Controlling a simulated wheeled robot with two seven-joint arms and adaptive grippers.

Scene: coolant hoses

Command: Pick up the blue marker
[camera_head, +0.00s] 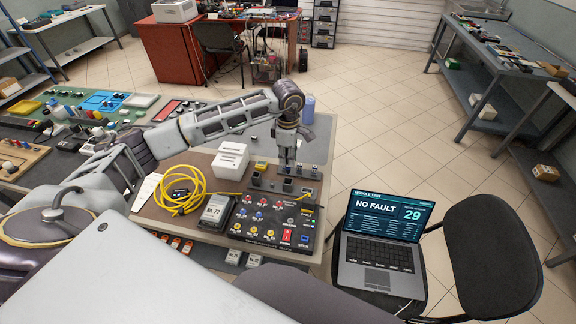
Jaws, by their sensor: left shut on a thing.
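My left gripper (287,162) points down over the back of the work table, above a row of small dark blocks. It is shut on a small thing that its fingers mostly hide. I cannot tell the thing's colour or whether it is the blue marker. No blue marker shows clearly elsewhere. My right gripper is not in view.
A black control panel (271,222) with coloured knobs lies in front of the gripper. A coiled yellow cable (181,190) and a white box (231,160) are left of it. A laptop (380,245) reading "NO FAULT" sits on a chair at the right.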

